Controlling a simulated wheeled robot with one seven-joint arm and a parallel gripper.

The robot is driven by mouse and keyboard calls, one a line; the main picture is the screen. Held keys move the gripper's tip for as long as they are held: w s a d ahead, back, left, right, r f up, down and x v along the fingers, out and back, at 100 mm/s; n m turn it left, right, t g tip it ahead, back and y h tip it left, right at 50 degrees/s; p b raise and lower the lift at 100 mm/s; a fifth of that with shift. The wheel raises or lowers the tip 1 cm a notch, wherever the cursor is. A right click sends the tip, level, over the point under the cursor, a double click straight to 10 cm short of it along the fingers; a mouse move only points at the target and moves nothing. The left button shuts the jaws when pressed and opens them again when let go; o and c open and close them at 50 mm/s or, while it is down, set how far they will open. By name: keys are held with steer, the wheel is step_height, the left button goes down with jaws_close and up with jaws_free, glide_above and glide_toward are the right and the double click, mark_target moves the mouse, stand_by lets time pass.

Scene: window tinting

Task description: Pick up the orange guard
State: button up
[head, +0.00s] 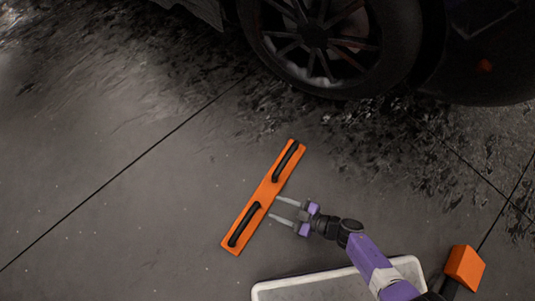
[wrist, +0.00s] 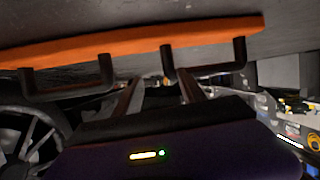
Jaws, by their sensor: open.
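The orange guard (head: 266,193) is a long flat orange board with two black handles, lying slantwise on the floor in the head view. My gripper (head: 277,208) is open just to its right, with the fingertips close to the guard's middle, between the two handles. In the wrist view the guard (wrist: 130,40) crosses the top of the picture. My gripper's two fingers (wrist: 158,88) point toward it there, with nothing between them. I cannot tell whether the fingertips touch the guard.
A dark car wheel (head: 318,40) stands behind the guard. A pale-rimmed tray (head: 265,288) is near the front, beneath my arm. An orange block-shaped object (head: 464,267) is at the lower right. The floor left of the guard is clear.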

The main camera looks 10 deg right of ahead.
mark_target(266, 192)
steer(key=shift+s+a+f+g+b, duration=0.2)
steer(key=shift+a+f+g+b, duration=0.15)
steer(key=shift+a+f, duration=0.65)
steer(key=x, duration=0.2)
steer(key=b+x, duration=0.1)
steer(key=x, duration=0.2)
steer(key=b+x, duration=0.1)
steer(key=x, duration=0.1)
steer(key=shift+w+a+r, duration=0.15)
steer(key=shift+a+r, duration=0.1)
jaws_close()
steer(key=shift+r, duration=0.1)
